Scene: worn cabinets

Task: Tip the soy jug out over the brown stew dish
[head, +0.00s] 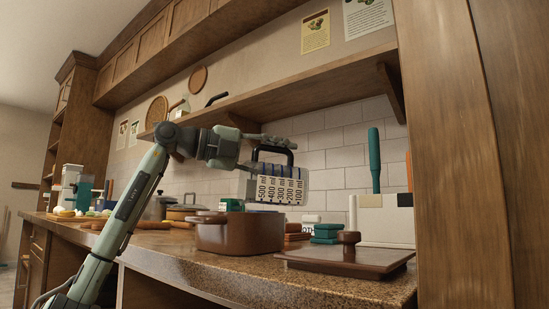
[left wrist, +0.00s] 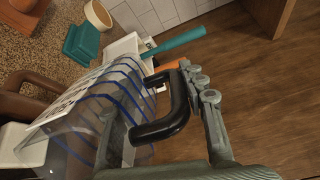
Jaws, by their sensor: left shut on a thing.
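The soy jug (head: 281,187) is a clear measuring jug with blue rings, black millilitre marks and a black handle. My left gripper (head: 280,141) is shut on the handle, which is on top. The jug lies about level on its side, with its 500 ml end to the left. It is above the counter, over the right part of the brown stew dish (head: 240,234). In the left wrist view, the jug (left wrist: 95,115) hangs by its handle from the gripper fingers (left wrist: 195,88). I see no stream, and cannot tell what is inside. My right gripper is out of view.
A brown board (head: 345,260) with a knob lies right of the dish. Behind it stand a teal block (head: 326,233) and a white holder (head: 385,222) with a teal-handled tool (head: 374,160). A wooden shelf (head: 310,88) runs above. Several pots and foods crowd the left counter.

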